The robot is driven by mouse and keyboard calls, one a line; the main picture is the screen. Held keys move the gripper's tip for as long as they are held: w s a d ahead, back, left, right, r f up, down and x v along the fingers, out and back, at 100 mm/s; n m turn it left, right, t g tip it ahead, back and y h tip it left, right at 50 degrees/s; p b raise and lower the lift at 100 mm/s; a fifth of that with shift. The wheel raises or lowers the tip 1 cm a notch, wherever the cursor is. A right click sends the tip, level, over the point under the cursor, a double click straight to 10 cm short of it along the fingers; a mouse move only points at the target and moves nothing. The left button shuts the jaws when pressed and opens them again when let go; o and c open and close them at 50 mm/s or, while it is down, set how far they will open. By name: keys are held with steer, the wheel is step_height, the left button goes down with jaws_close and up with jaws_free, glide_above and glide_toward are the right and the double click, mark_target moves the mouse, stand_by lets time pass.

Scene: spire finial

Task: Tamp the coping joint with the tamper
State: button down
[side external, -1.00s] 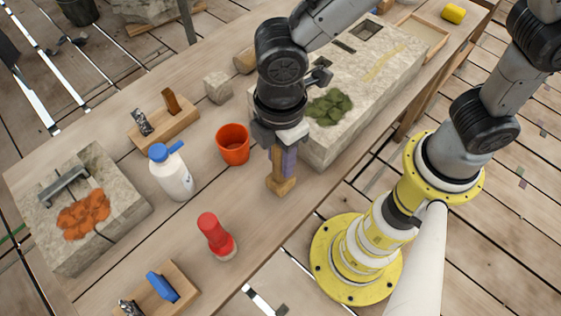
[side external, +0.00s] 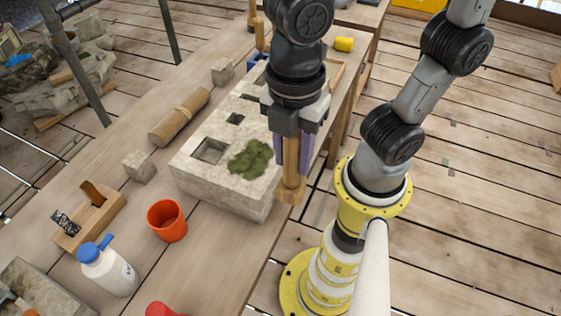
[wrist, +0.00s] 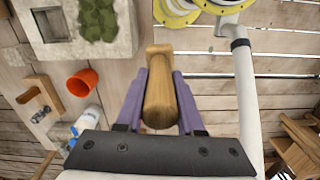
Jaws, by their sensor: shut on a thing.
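The tamper (side external: 291,160) is a wooden tool with a rounded shaft and a wider block-like foot. My gripper (side external: 293,150) is shut on its shaft, with a purple finger on either side. The tamper hangs about upright, foot down, in front of the near side of the large pale stone block. In the wrist view the tamper (wrist: 160,100) points away between the fingers, its foot near the table's edge. A second stone slab (side external: 38,288) is at the lower left, mostly cut off; I cannot make out the coping joint now.
The large stone block (side external: 215,185) has square recesses and a green moss clump (side external: 250,158). An orange bucket (side external: 167,221), a white bottle with a blue cap (side external: 108,270), a wooden plane (side external: 90,217), a rolled bundle (side external: 180,117) and small stone cubes stand left of it.

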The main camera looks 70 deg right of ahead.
steer(key=w+d+r+m, duration=0.2)
steer(key=w+d+m, duration=0.35)
steer(key=d, duration=0.45)
steer(key=w+d+r+m, duration=0.1)
steer(key=w+d+m, duration=0.45)
steer(key=d, duration=0.45)
steer(key=shift+n, duration=0.5)
steer(key=shift+f, duration=2.5)
steer(key=shift+f, duration=0.75)
steer(key=shift+d+f, duration=0.1)
steer(key=shift+d, duration=0.6)
steer(key=shift+d, duration=0.1)
steer(key=shift+d+f, duration=0.15)
steer(key=shift+d, duration=0.25)
steer(key=shift+d, duration=0.3)
